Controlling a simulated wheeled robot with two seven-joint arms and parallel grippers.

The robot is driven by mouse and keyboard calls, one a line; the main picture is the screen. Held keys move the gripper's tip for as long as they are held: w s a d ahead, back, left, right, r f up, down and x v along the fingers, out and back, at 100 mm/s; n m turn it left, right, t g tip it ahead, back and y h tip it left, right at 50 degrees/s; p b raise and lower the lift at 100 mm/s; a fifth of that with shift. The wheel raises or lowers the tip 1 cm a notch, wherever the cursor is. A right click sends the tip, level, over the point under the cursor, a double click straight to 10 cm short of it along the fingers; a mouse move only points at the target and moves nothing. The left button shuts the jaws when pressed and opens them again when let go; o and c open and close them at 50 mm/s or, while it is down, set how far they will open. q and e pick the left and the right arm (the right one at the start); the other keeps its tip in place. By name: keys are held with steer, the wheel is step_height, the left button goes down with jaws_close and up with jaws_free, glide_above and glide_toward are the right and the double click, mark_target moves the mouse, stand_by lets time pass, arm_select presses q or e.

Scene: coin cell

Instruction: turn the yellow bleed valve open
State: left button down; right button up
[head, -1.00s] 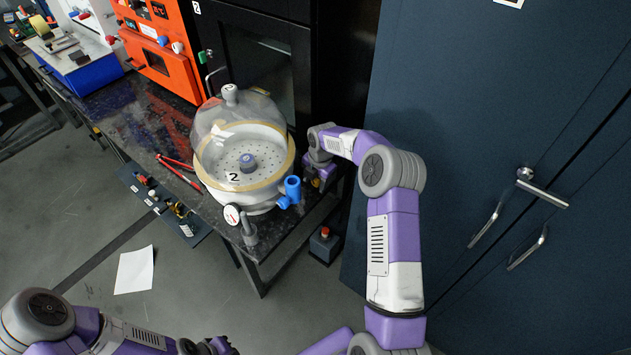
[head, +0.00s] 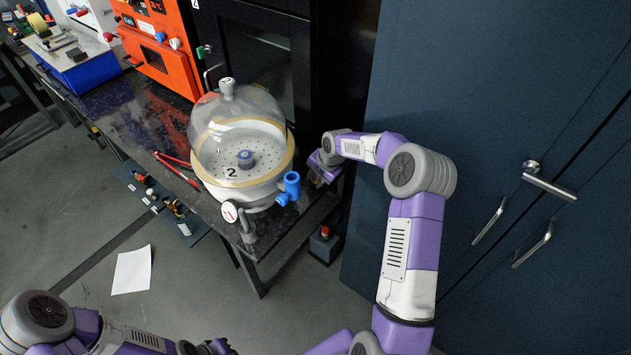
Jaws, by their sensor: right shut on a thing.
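The vacuum desiccator (head: 243,185), marked 2, stands at the front edge of the dark bench with a clear dome over its white perforated plate. A blue valve (head: 290,188) and a dial gauge (head: 229,212) are on its front right side. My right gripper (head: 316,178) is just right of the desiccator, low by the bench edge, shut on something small. The yellow bleed valve is hidden there now; its place at the jaws fits what showed a second ago. My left gripper (head: 218,346) is at the bottom edge, mostly cut off, and its jaws are not clear.
An orange oven (head: 160,62) stands behind left. A blue cabinet (head: 470,120) closes off the right side. A box with a red button (head: 325,240) is low under the bench end.

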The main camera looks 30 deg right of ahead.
steer(key=shift+s+d+f+t+y+b, duration=0.1)
steer(key=shift+s+f+t+y+b, duration=0.15)
steer(key=shift+t+y+b, duration=0.5)
steer(key=shift+r+t+h+b, duration=0.1)
steer(key=shift+t+h+b, duration=0.2)
steer(key=shift+t, duration=0.25)
steer(key=o, duration=1.1)
steer(key=shift+c, duration=0.2)
steer(key=shift+r, duration=0.1)
